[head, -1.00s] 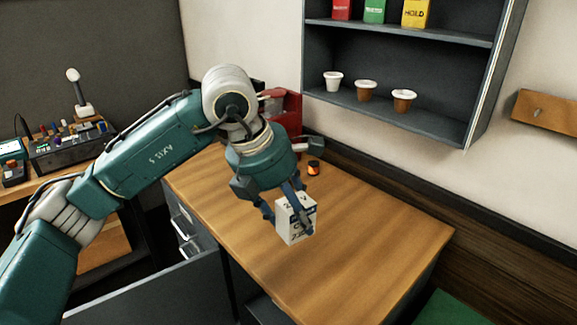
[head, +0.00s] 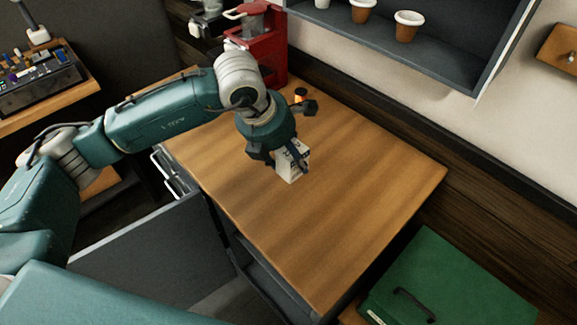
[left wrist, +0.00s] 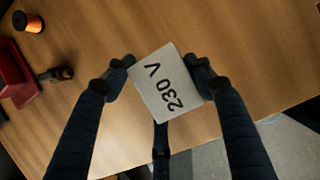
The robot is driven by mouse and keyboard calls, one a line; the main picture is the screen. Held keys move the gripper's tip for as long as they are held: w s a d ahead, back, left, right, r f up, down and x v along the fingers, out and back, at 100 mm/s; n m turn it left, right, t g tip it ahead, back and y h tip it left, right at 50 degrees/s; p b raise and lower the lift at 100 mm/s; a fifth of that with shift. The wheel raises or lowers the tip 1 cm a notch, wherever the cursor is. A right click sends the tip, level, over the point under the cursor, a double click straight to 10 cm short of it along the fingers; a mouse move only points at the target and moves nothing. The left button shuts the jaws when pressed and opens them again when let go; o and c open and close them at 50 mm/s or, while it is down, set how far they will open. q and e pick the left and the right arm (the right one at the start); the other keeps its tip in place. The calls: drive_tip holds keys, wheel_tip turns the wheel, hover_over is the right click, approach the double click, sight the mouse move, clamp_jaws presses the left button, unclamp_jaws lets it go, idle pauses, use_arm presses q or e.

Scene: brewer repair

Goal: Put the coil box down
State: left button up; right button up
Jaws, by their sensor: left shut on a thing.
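The coil box is a small white box (head: 290,165) with dark print, in the middle of the head view. My left gripper (head: 293,157) is shut on it from above, over the wooden tabletop (head: 350,190). My right gripper is not in view.
A red brewer (head: 262,45) stands at the back left of the table. A small orange-and-black spool (head: 300,94) is behind my gripper. A green case (head: 450,285) lies at the lower right. The table's right part is clear.

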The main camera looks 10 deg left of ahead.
use_arm(q)
wheel_tip(320, 180, down, 6)
drive_tip(key=shift+f+p, duration=0.1)
drive_tip(key=shift+p, duration=0.65)
drive_tip(key=shift+f, duration=0.2)
drive_tip(key=shift+f, duration=0.2)
drive_tip(key=o, duration=1.3)
drive_tip(key=shift+r, duration=0.1)
